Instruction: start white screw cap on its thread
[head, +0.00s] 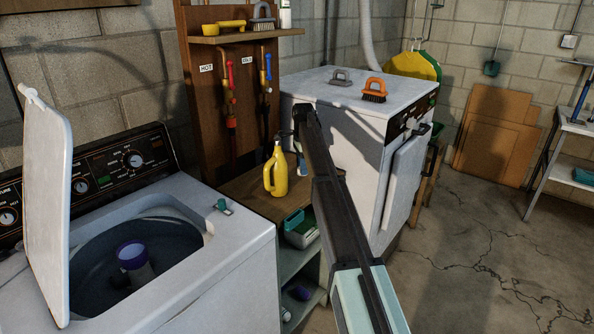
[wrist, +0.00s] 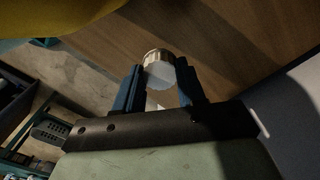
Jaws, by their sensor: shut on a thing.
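In the wrist view my gripper (wrist: 158,67) has its two dark blue fingers closed on the sides of a white screw cap (wrist: 160,75). The cap has a pale round face and a ribbed rim. The yellow bottle (head: 276,174) stands upright on the wooden bench top in the head view. A yellow surface, likely this bottle, fills the top left corner of the wrist view (wrist: 50,14). In the head view my arm reaches in from the lower right and its end is just right of the bottle. The cap cannot be made out there. No thread is clearly visible.
The wooden bench top (head: 248,196) sits between an open-lidded washer (head: 235,262) and a white appliance (head: 350,98). Floor at right is clear.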

